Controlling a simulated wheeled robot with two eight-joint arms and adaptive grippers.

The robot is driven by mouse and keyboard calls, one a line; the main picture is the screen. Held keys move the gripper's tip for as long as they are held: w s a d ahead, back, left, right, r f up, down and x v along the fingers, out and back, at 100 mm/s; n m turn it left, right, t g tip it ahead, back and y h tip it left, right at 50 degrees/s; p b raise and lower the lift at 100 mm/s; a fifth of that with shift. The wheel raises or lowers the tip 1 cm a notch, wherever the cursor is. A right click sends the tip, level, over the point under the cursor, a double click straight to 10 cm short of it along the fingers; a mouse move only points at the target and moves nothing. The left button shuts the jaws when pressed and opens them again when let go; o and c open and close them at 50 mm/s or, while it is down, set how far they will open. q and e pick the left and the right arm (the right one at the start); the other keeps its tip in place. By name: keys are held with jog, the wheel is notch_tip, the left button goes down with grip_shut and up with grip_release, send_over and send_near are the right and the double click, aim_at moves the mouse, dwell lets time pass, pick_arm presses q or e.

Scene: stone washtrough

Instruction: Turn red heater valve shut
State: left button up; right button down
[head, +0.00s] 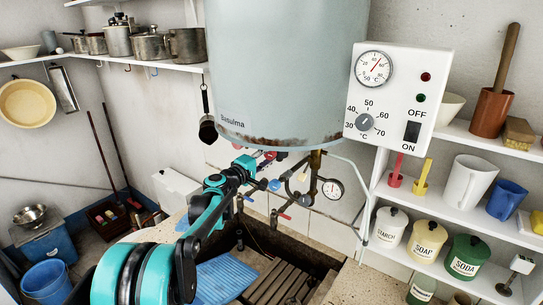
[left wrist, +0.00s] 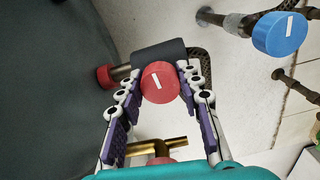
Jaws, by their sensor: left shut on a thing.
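The red valve knob (left wrist: 160,82), round with a white line on its face, sits between the fingers of my left gripper (left wrist: 162,78) in the left wrist view. The fingers are closed against its sides. The white line stands slightly tilted from the picture's vertical. In the head view my left gripper (head: 246,166) is under the heater tank (head: 285,75), at the pipes. There the gripper largely hides the knob it holds. My right gripper is not in view.
A blue knob (left wrist: 279,34) is on a pipe to the right, apart from my fingers. Another red knob (left wrist: 106,77) is close on the left, and a brass fitting (left wrist: 155,146) lies below. A pressure gauge (head: 332,189) hangs right of the pipes, above the stone trough (head: 325,283).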

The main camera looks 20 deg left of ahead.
pick_arm(q)
jog(key=shift+m, duration=0.4)
jog(key=o, duration=1.2)
jog(key=shift+d, duration=0.1)
jog(key=shift+c, duration=0.2)
jog(key=shift+s, duration=0.1)
jog(key=v, duration=1.1)
jog(key=shift+s, duration=0.4)
jog(key=shift+r, duration=0.1)
